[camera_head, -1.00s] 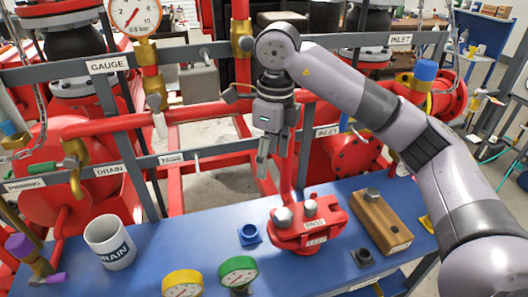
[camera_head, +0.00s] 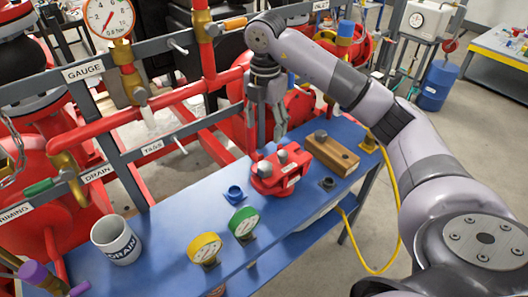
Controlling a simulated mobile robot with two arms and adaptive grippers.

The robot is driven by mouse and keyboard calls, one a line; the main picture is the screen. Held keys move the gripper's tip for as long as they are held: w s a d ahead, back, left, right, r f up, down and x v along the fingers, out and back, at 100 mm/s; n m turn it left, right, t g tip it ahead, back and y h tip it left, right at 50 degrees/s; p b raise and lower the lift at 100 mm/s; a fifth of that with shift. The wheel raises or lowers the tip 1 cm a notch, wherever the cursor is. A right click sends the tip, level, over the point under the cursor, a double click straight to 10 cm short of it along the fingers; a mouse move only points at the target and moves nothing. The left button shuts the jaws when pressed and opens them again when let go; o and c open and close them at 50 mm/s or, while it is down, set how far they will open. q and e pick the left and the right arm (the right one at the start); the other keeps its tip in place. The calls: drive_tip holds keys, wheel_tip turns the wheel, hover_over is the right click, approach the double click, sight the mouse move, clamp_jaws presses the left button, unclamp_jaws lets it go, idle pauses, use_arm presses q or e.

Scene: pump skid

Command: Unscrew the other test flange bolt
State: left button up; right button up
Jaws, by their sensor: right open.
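The red test flange (camera_head: 284,181) sits on the blue bench, with two grey hex bolts standing in its top: a nearer-left bolt (camera_head: 264,169) and a farther-right bolt (camera_head: 282,157). My right gripper (camera_head: 265,146) points down just behind and above the flange, fingers apart, with nothing between them. I cannot tell how far its tips are from the bolts. A wooden block (camera_head: 340,158) to the right of the flange carries a grey bolt (camera_head: 320,135). My left gripper is not in view.
A yellow hose (camera_head: 398,222) hangs at right.

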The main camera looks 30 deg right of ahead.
sight(265, 167)
wheel_tip(265, 167, down, 14)
drive_tip(key=p, duration=0.3)
drive_tip(key=shift+a+p, duration=0.1)
drive_tip(key=shift+p, duration=0.25)
drive_tip(key=shift+f, duration=0.7)
